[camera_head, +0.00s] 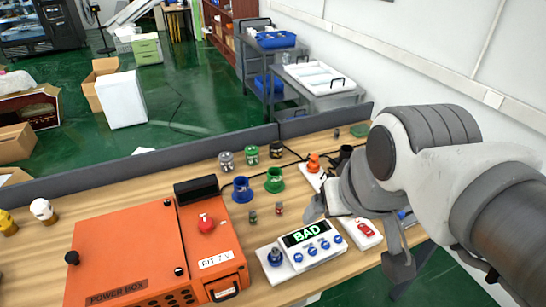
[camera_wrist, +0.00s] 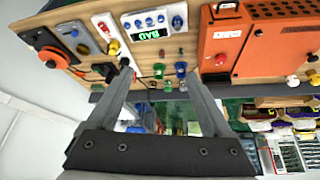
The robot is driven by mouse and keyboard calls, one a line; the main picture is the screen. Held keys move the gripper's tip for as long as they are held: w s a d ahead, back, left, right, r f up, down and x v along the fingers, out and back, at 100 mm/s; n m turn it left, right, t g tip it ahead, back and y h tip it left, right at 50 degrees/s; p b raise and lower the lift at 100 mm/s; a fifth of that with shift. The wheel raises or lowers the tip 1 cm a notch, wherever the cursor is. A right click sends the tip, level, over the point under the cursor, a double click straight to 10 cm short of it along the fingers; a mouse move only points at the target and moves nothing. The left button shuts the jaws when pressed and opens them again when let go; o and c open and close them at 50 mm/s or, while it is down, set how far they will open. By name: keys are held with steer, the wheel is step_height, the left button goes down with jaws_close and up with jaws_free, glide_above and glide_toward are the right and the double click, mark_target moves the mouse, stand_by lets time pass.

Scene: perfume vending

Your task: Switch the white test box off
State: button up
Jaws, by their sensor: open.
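The white test box (camera_head: 308,247) sits near the front edge of the wooden table in the head view. Its dark display reads BAD in green, with several blue knobs below. A blue lever-like part (camera_head: 275,257) stands on a white plate at its left end. In the wrist view the test box (camera_wrist: 148,22) is upside down at the top. My gripper (camera_head: 358,238) is open and empty, above the table at the box's right in the head view. In the wrist view my gripper's fingertips (camera_wrist: 158,74) are wide apart and clear of the box.
A white unit with a red switch (camera_head: 364,229) lies right of the test box, partly behind my gripper. An orange power box (camera_head: 125,250) fills the table's left. Blue (camera_head: 242,189) and green (camera_head: 274,181) cups and small parts stand behind. A low grey wall (camera_head: 135,168) edges the table.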

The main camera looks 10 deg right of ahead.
jaws_close()
stand_by(1.4)
